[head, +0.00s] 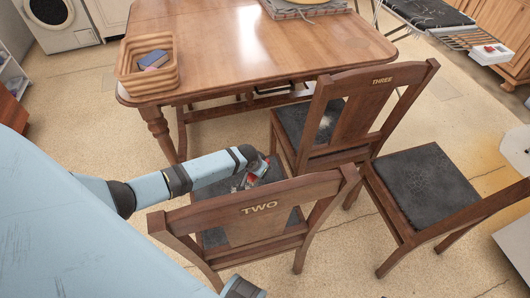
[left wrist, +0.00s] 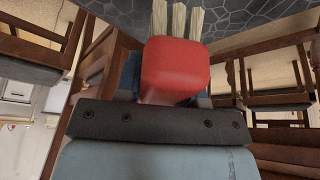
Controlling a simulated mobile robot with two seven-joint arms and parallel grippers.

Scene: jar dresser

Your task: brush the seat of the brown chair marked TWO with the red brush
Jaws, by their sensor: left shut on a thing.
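The brown chair marked TWO (head: 258,226) stands in the near middle of the head view, its back towards me. Its dark seat (head: 214,238) is mostly hidden by the backrest and my arm. My left gripper (head: 254,172) reaches over the backrest and is shut on the red brush (head: 243,183). In the left wrist view the red brush handle (left wrist: 175,68) sits in the gripper (left wrist: 172,98), with pale bristles pointing at a dark, cracked seat surface (left wrist: 110,10). I cannot tell whether the bristles touch it. My right gripper is not in view.
The chair marked THREE (head: 352,112) stands close beyond, with a pale patch on its seat. Another chair with a dark seat (head: 425,185) is at the right. A wooden table (head: 225,45) with a wicker basket (head: 133,82) stands behind. Floor at the left is clear.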

